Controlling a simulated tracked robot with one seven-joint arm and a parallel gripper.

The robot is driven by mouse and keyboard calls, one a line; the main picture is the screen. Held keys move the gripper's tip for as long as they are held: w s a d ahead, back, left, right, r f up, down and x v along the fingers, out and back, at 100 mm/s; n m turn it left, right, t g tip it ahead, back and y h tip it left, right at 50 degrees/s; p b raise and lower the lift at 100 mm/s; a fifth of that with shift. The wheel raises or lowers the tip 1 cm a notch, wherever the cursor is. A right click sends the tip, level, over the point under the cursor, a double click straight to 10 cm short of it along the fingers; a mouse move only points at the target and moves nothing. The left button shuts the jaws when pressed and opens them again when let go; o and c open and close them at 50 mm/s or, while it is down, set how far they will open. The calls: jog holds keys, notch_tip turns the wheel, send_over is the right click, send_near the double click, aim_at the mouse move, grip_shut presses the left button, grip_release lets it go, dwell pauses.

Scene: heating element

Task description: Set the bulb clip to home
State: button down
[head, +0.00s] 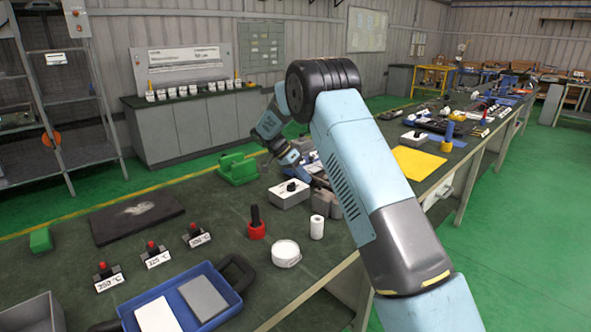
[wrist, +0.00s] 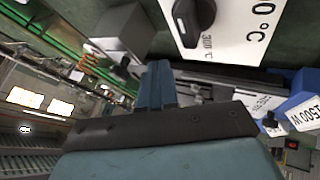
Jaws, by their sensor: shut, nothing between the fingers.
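My gripper (head: 314,177) reaches down over the far middle of the dark bench in the head view. In the wrist view its blue fingers (wrist: 156,86) are closed together and hold nothing. Just past the fingers lies a grey, slotted metal assembly (wrist: 215,90) with a small white label. A white box (wrist: 240,30) with a black knob and a °C scale is above it. It also shows in the head view (head: 287,197), just left of my gripper. I cannot make out the bulb clip for certain. My gripper and arm hide part of this area.
A blue block (wrist: 300,98) with a 1500 W label is at the right of the wrist view. A green block (head: 237,169), red-based black handle (head: 256,224), white roll (head: 317,227) and round white pot (head: 286,253) stand nearby. A blue tray (head: 232,296) is in front.

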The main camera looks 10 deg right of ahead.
aim_at(321, 184)
jog(key=s+d, duration=0.1)
jog(key=s+r, duration=0.1)
jog(key=shift+s+d, duration=0.3)
jog(key=shift+d, duration=0.05)
jog(key=s+d, duration=0.2)
jog(key=s, duration=0.1)
jog(key=shift+s+d, duration=0.2)
jog(key=shift+d, duration=0.05)
jog(key=shift+s+d+f, duration=0.1)
jog(key=shift+s+d, duration=0.25)
jog(key=shift+s, duration=0.05)
jog(key=shift+w, duration=0.1)
